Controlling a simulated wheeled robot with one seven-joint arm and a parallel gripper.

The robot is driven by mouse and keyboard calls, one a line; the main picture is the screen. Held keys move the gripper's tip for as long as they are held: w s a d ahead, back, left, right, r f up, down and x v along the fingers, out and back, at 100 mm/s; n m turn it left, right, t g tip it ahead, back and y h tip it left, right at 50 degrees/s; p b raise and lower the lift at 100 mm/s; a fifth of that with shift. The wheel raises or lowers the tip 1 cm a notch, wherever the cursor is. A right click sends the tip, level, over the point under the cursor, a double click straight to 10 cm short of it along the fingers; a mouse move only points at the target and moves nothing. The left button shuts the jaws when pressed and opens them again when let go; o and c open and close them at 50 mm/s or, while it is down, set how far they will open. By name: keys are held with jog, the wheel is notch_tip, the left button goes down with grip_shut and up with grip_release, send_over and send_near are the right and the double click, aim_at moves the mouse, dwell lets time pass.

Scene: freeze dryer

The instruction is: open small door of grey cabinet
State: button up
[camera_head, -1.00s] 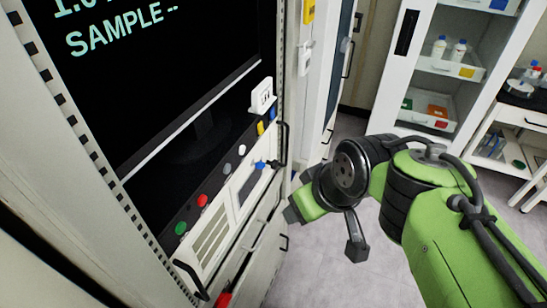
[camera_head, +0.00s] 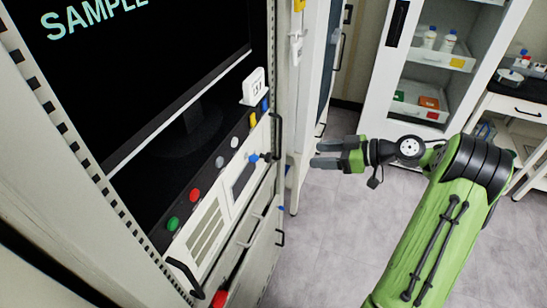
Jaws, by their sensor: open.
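A grey cabinet (camera_head: 95,205) fills the left side, with a dark screen (camera_head: 130,70) in its upper part. Below the screen is a strip of coloured buttons and a light panel (camera_head: 215,225) with slots and black handles. Further down are light fronts (camera_head: 243,250) with handles; I cannot tell which one is the small door. All these fronts look shut. My gripper (camera_head: 325,155) is open and empty. It is right of the cabinet's front, apart from it, with its fingers pointing left. No handle is between its fingers.
A white cabinet (camera_head: 375,85) with shelves of bottles and trays stands at the back right. A side table (camera_head: 520,105) with lab items is at the far right. Grey floor (camera_head: 320,235) is clear between the grey cabinet and my arm.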

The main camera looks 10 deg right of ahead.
aim_at(271, 157)
jog(key=b+x, duration=0.1)
jog(key=x, duration=1.4)
jog(key=shift+a+f, duration=0.1)
jog(key=shift+a, duration=0.05)
jog(key=shift+c, duration=0.5)
grip_shut()
